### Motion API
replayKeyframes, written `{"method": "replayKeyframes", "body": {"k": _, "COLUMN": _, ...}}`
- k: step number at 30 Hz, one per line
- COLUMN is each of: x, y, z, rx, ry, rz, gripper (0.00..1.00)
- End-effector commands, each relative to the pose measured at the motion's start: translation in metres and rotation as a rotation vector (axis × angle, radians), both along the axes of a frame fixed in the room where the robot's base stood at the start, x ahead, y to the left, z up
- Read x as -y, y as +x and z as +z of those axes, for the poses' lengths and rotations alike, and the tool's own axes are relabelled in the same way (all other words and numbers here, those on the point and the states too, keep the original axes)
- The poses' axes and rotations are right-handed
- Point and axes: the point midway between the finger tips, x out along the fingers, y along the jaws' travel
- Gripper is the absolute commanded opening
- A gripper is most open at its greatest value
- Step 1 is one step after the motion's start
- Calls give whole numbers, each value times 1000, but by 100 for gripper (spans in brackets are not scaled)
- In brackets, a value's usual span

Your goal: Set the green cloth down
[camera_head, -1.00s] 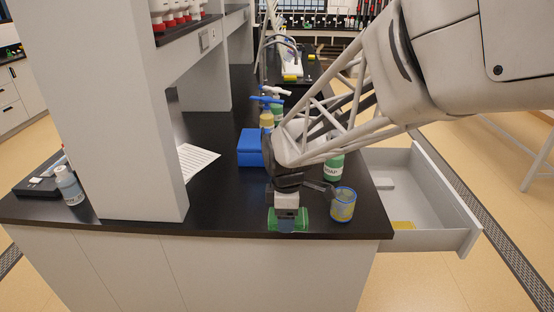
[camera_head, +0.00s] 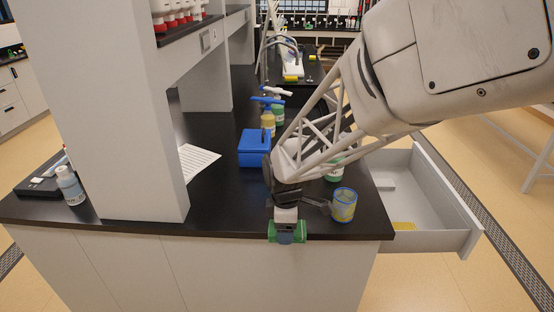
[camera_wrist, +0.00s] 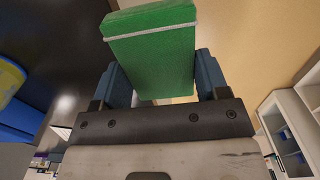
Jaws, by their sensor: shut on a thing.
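The green cloth (camera_head: 301,231) is a folded pad at the front edge of the black counter in the head view. In the wrist view the cloth (camera_wrist: 152,58) stands between the two blue fingers, with a pale line across its upper part. My gripper (camera_head: 285,236) is shut on the cloth; it also shows in the wrist view (camera_wrist: 166,85). The head view does not clearly show whether the cloth touches the counter, and the gripper hides its middle.
A yellow and blue cup (camera_head: 344,205) stands just right of my gripper. A soap bottle (camera_head: 334,172), partly behind my arm, and a blue box (camera_head: 254,147) stand farther back. An open drawer (camera_head: 438,205) juts out at right. The counter (camera_head: 225,218) is bare left of the gripper.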

Motion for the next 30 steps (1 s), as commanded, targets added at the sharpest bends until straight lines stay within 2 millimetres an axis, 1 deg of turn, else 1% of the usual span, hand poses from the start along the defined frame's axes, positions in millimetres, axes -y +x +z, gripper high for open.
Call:
{"method": "replayKeyframes", "body": {"k": 5, "x": -6, "y": 19, "z": -2, "rx": -1, "ry": 0, "rz": 0, "gripper": 46}}
{"method": "replayKeyframes", "body": {"k": 30, "x": -42, "y": 126, "z": -14, "rx": -2, "ry": -1, "rz": 0, "gripper": 46}}
